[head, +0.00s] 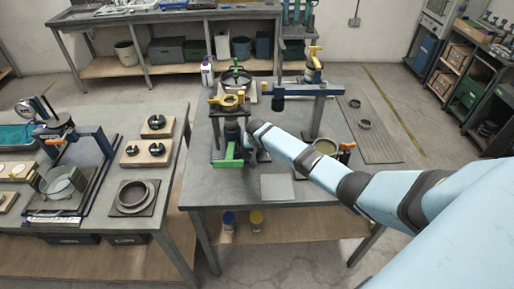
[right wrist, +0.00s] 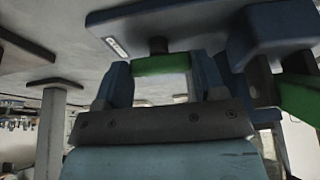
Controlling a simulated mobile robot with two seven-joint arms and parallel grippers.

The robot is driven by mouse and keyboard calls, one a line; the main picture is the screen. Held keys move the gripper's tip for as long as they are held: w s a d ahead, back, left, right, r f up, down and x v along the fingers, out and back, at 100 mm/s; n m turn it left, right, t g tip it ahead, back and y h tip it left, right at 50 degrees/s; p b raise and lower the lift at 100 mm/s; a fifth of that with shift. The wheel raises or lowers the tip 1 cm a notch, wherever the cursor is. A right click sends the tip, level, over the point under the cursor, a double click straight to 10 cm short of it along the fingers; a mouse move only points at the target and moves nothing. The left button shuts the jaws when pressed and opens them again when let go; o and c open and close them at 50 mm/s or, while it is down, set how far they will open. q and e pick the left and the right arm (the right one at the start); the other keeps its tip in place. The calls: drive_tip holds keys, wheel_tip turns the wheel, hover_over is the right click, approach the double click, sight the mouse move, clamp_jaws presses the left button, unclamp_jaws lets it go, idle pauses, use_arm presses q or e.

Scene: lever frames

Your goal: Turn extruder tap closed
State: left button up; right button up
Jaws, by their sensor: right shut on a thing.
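The extruder (head: 232,130) stands on the middle table, a dark upright body with a yellow ring-shaped top. A green part (head: 228,162) shows low on its front, with a bright green piece sticking up. My right gripper (head: 250,142) is at the right side of this green part. In the right wrist view, a green tap handle (right wrist: 160,66) on a short dark stem lies between the two fingers of my right gripper (right wrist: 163,80), which is shut on it. The handle lies crosswise between the fingers. Another green piece (right wrist: 300,103) shows at the right edge. My left gripper is not in view.
A grey square plate (head: 277,187) lies near the table's front edge. A round pot (head: 325,147) and an orange-topped item stand behind my right forearm. A blue press frame (head: 312,92) stands at the back. The left table (head: 165,200) holds rings and a second press.

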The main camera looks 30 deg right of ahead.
drive_tip(key=o, duration=0.9)
drive_tip(key=shift+r, duration=0.15)
drive_tip(key=shift+s+a+r, duration=0.15)
drive_tip(key=shift+r, duration=0.15)
drive_tip(key=shift+b+v, duration=0.65)
drive_tip(key=shift+v, duration=5.85)
drive_tip(key=shift+f, duration=0.1)
